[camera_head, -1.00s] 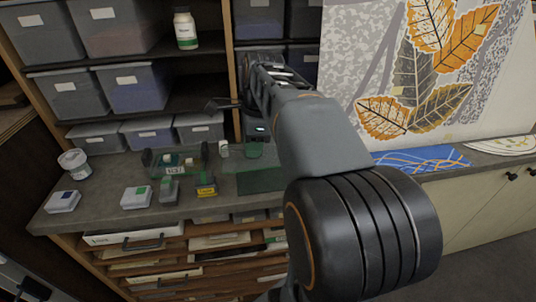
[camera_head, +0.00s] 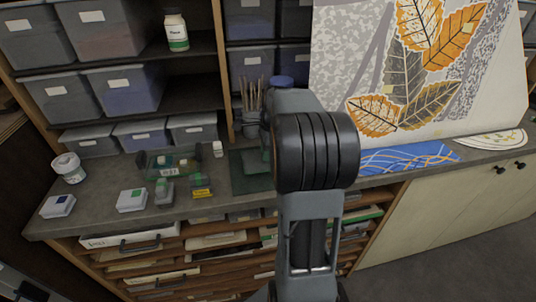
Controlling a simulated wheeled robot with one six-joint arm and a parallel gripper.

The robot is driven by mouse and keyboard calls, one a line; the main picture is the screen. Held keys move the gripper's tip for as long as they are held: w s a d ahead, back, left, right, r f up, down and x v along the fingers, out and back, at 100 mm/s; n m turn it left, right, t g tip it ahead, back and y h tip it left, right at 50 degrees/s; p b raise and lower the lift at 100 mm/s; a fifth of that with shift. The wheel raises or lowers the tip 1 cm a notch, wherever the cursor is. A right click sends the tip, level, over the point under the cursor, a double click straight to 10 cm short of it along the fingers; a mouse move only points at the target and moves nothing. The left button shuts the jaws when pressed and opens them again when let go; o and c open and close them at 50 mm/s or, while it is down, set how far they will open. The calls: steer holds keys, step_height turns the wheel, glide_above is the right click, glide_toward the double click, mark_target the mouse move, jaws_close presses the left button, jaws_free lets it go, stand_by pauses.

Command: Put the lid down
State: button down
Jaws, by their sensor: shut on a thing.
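My arm (camera_head: 315,150) reaches over the counter and hides its own far end, so I cannot make out the jaws of my gripper or anything between them. No loose lid can be told apart. A dark green mat (camera_head: 248,183) lies on the counter left of the arm. A dark greenish item (camera_head: 254,161) stands on it, partly behind the arm. A small white bottle (camera_head: 217,149) stands left of the mat. A white tub (camera_head: 68,168) stands at the far left of the counter.
A clear greenish tray (camera_head: 156,158) holds small jars. A yellow-labelled block (camera_head: 202,192), a grey item (camera_head: 164,192) and two white boxes (camera_head: 131,200) (camera_head: 58,206) line the front. Brushes (camera_head: 251,97) stand behind the mat. A leaf panel (camera_head: 420,60) leans at right.

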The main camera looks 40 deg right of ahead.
steer(key=shift+f, duration=0.6)
steer(key=shift+f, duration=0.1)
steer(key=shift+f, duration=0.15)
steer(key=c, duration=1)
jaws_free()
